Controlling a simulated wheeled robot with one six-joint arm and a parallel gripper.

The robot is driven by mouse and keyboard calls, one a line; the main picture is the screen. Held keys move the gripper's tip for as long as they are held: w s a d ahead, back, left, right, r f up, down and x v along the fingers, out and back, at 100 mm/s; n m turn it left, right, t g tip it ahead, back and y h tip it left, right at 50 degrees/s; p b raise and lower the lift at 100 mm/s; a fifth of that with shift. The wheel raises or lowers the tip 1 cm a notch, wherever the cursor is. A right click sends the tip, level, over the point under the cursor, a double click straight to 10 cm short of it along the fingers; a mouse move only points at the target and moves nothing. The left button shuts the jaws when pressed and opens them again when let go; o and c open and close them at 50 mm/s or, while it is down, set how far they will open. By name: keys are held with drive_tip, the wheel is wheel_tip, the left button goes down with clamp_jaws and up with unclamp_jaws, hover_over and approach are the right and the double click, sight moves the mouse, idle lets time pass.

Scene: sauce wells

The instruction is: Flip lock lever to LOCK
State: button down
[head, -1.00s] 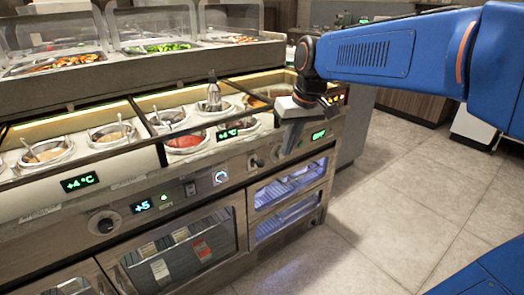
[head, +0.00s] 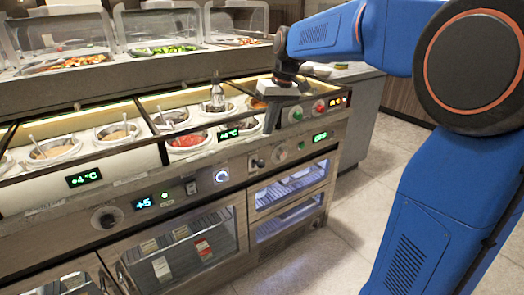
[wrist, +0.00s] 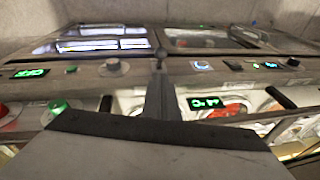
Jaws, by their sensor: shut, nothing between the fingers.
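A small dark lever on a pale plate (head: 257,163) sits on the cabinet's front panel, right of the blue-lit dial (head: 221,176). I take it as the lock lever; its markings are too small to read. In the wrist view a dark lever (wrist: 160,54) shows just beyond the fingertips. My gripper (head: 269,128) is shut and empty, pointing down over the counter's front edge, above and slightly right of the lever. In the wrist view, my gripper (wrist: 161,82) has its fingers together, appearing close to the panel. Contact with the lever cannot be told.
A knob (head: 281,153) and green display (head: 320,137) lie right of the lever. Green (head: 296,114) and red (head: 319,106) buttons stand above. Sauce wells (head: 187,142) and a bottle (head: 217,93) are behind the edge. Floor in front of the cabinet is clear.

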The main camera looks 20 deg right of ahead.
sight(263, 161)
drive_tip(key=shift+f, duration=0.1)
drive_tip(key=x, duration=1)
drive_tip(key=shift+s+d, duration=0.1)
drive_tip(key=shift+s, duration=0.05)
idle(0.3)
drive_tip(key=shift+s+d+f+t, duration=0.15)
drive_tip(key=shift+s+f+t, duration=0.3)
drive_tip(key=shift+t, duration=0.35)
drive_tip(key=shift+s+d+f+t+y, duration=0.15)
drive_tip(key=shift+s+f+t+y, duration=0.25)
drive_tip(key=shift+s+f+t, duration=0.25)
drive_tip(key=shift+s+d+f, duration=0.1)
drive_tip(key=shift+s+f, duration=0.1)
drive_tip(key=shift+f, duration=0.55)
drive_tip(key=shift+s+d+f, duration=0.1)
drive_tip(key=shift+s+f, duration=0.1)
drive_tip(key=shift+f, duration=0.55)
drive_tip(key=shift+s+d+f, duration=0.1)
drive_tip(key=shift+s+f, duration=0.15)
drive_tip(key=shift+f, duration=0.45)
drive_tip(key=shift+f, duration=0.1)
